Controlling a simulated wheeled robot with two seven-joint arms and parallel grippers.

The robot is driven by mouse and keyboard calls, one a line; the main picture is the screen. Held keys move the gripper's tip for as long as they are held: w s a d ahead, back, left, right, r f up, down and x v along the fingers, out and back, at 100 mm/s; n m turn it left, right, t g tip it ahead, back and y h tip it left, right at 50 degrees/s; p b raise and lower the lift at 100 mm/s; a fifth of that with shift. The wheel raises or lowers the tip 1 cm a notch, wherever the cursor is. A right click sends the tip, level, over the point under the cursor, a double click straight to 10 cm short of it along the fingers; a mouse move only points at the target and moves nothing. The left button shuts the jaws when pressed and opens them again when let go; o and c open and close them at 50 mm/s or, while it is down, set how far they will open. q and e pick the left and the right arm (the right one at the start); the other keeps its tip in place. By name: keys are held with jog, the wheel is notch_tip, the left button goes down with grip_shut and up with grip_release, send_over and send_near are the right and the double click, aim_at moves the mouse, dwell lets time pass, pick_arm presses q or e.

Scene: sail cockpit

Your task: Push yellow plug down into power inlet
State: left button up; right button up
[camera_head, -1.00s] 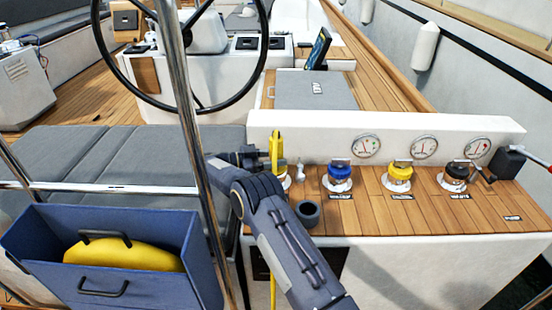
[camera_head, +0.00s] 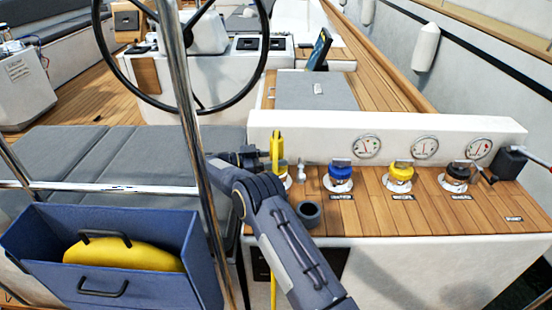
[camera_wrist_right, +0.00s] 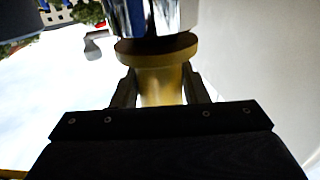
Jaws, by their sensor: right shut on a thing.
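The yellow plug (camera_head: 276,146) stands upright at the left end of the teak console, with a yellow cable hanging below. My right gripper (camera_head: 266,158) is shut on it; in the right wrist view its fingers (camera_wrist_right: 160,88) are on both sides of the plug's body (camera_wrist_right: 161,78). A shiny metal cylinder, apparently the power inlet (camera_wrist_right: 152,18), meets the plug's wide collar in that view; I cannot tell how deep the plug sits. In the head view the inlet (camera_head: 287,182) is mostly hidden behind my right arm. My left gripper is not in view.
Blue (camera_head: 340,173), yellow (camera_head: 400,172) and black (camera_head: 457,172) capped fittings stand to the right. A dark round cup (camera_head: 308,212) and a small silver fitting (camera_head: 301,170) are close to my arm. A white gauge panel (camera_head: 300,125) stands behind. A steel pole (camera_head: 185,95) rises at left.

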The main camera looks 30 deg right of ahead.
jog(key=shift+f+b, duration=0.4)
jog(key=shift+f, duration=0.15)
jog(key=o, duration=0.9)
